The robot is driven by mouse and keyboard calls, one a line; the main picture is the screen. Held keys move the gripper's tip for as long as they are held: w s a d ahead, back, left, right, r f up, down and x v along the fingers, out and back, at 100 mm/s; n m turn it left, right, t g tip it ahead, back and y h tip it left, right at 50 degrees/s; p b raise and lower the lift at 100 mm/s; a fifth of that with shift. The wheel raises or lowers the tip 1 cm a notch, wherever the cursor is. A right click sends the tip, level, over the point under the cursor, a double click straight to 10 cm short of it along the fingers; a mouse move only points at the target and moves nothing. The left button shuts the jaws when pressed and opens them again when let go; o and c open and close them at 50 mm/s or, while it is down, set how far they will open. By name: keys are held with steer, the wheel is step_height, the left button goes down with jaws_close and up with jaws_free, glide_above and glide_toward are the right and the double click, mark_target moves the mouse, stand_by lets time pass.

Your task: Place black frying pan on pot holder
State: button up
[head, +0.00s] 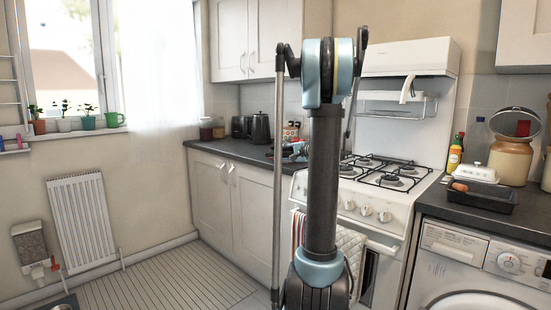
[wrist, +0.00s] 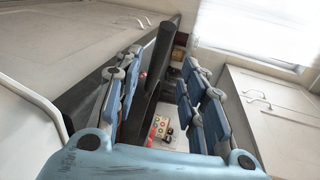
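My gripper (wrist: 166,98) shows in the wrist view with its blue fingers spread wide. A long black bar (wrist: 160,60) runs lengthwise between them, with a gap to the right fingers; it could be the frying pan's handle, but I cannot tell. In the head view my upright arm covers the middle, and only small blue parts of my gripper (head: 292,151) show over the counter left of the stove. I cannot make out the frying pan's body in the head view. No pot holder can be clearly identified; a pale quilted cloth (head: 350,252) hangs on the oven front.
The dark counter (head: 232,150) holds a black kettle (head: 260,128), a toaster (head: 241,127) and jars. The gas stove (head: 385,172) has bare burners. At the right, a black tray (head: 482,200) sits on the counter above the washer (head: 470,270).

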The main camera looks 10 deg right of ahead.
steer(key=s+a+f+n+g+h, duration=0.1)
steer(key=s+a+f+n+g, duration=0.2)
steer(key=s, duration=0.6)
steer(key=s+a+f+n+g+h, duration=0.1)
steer(key=s+a+f, duration=0.25)
steer(key=s, duration=0.55)
steer(key=s+a+f+n+g+h, duration=0.1)
steer(key=s+a+f+n+g, duration=0.25)
steer(key=s, duration=0.55)
steer(key=s+d+f+n+g+h, duration=0.1)
steer(key=s+d+f+n+h, duration=0.1)
steer(key=s+f, duration=0.4)
steer(key=s+d+f+n+g+h, duration=0.2)
steer(key=s+f, duration=0.5)
steer(key=s, duration=0.9)
steer(key=shift+s+d+f+h, duration=0.15)
steer(key=shift+s+d+h, duration=0.25)
steer(key=shift+h, duration=0.5)
